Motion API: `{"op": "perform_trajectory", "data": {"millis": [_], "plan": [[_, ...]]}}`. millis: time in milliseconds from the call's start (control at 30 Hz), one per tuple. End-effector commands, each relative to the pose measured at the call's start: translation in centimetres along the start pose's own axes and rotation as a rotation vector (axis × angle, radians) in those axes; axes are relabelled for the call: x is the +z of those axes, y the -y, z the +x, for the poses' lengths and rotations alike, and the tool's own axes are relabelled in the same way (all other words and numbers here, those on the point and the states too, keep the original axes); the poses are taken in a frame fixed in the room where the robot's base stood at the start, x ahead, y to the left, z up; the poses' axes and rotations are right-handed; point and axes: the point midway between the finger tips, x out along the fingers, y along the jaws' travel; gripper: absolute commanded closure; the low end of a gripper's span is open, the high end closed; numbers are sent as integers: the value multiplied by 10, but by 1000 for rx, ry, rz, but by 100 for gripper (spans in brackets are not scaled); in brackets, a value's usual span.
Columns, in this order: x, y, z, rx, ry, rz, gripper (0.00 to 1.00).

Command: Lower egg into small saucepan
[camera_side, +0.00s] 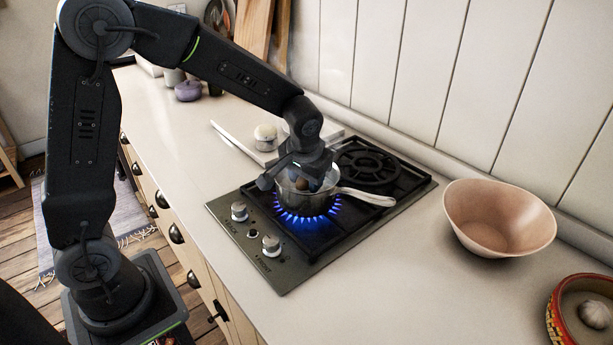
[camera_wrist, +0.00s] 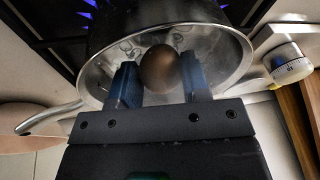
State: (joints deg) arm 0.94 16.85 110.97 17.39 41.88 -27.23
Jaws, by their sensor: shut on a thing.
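A brown egg (camera_wrist: 160,68) is held between the two fingers of my gripper (camera_wrist: 159,82), which is shut on it. In the wrist view the egg and fingertips are at the mouth of the small saucepan (camera_wrist: 233,47), with bubbling water visible behind them. In the side view the saucepan (camera_side: 302,203) sits on the front burner over blue flames. How deep the egg is in the pan is hard to tell.
The pan's handle (camera_side: 368,197) points right across the hob (camera_side: 275,277). A white timer (camera_side: 266,132) stands on a pale board behind the pan. A pink bowl (camera_side: 500,217) stands right of the hob. A red patterned bowl (camera_side: 553,318) holding garlic is at the lower right.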

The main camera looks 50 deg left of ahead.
Motion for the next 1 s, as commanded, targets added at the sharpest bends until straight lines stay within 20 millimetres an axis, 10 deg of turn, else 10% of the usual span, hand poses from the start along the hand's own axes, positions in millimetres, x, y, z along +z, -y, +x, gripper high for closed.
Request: {"op": "perform_trajectory", "data": {"millis": [1000], "plan": [[4,-2,14,0,0,1,67]]}}
